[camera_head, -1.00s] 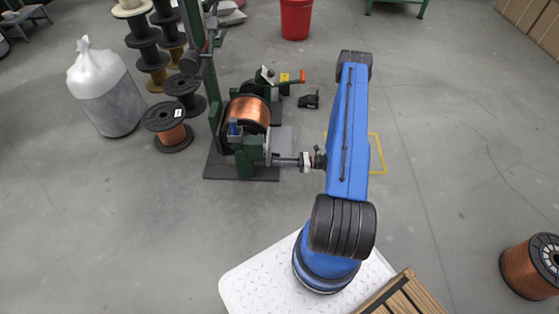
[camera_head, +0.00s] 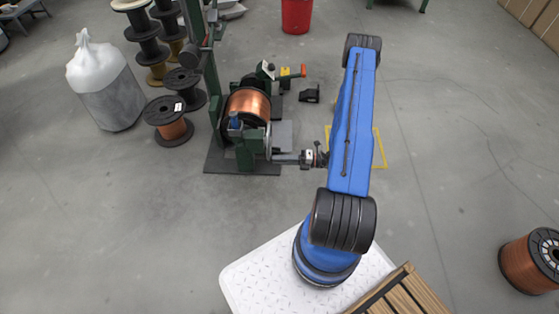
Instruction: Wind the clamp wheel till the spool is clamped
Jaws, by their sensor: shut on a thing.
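The copper spool (camera_head: 247,104), with black flanges, sits in a green stand on a dark base plate (camera_head: 222,165). The clamp wheel (camera_head: 268,141) is a grey disc seen nearly edge-on at the stand's near right side. My gripper (camera_head: 276,157) reaches in from the right, level, and is shut on the rim of the clamp wheel. The fingertips are small here and partly lost against the wheel. I cannot tell whether the clamp touches the spool.
A green post (camera_head: 209,70) rises at the stand's left. Loose spools (camera_head: 168,120) and a white sack (camera_head: 103,85) stand farther left. A red bucket (camera_head: 296,15) is behind. A wooden pallet (camera_head: 405,292) lies at front right, another copper spool (camera_head: 530,262) beyond it.

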